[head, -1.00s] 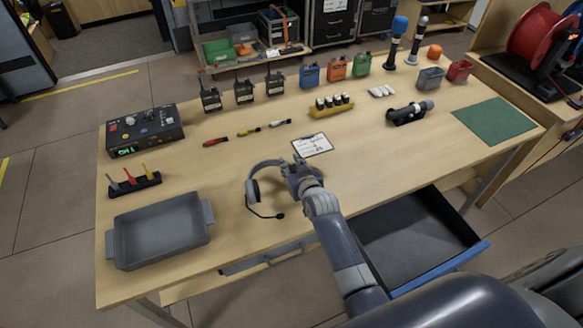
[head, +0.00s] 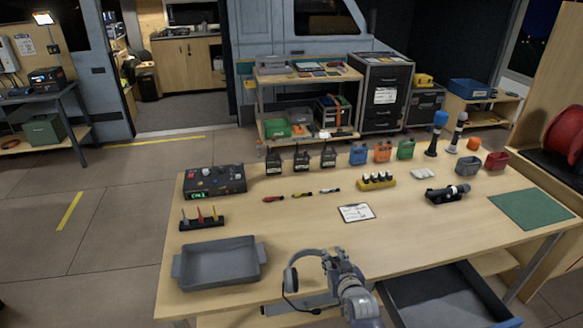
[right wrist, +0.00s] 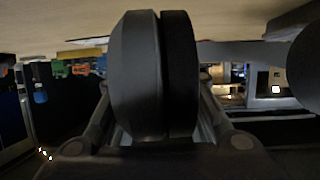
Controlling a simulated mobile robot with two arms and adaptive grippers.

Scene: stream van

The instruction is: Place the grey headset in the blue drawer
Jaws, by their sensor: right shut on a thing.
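The grey headset (head: 291,277) is at the front edge of the workbench in the head view, with its band arching up and its microphone boom hanging low. My right gripper (head: 335,265) is shut on it. In the right wrist view a dark round ear cup (right wrist: 153,75) fills the space between the fingers. The drawer (head: 440,293) stands open under the bench front, to the right of my right gripper; its inside looks empty. Only a corner of its blue front (head: 508,322) shows at the bottom edge. My left gripper is out of view.
A grey tray (head: 218,282) stands on the workbench left of the headset. A clipboard (head: 356,212) lies behind my gripper. A black flashlight-like device (head: 447,194) and a green mat (head: 530,209) are further right. The bench front between clipboard and mat is clear.

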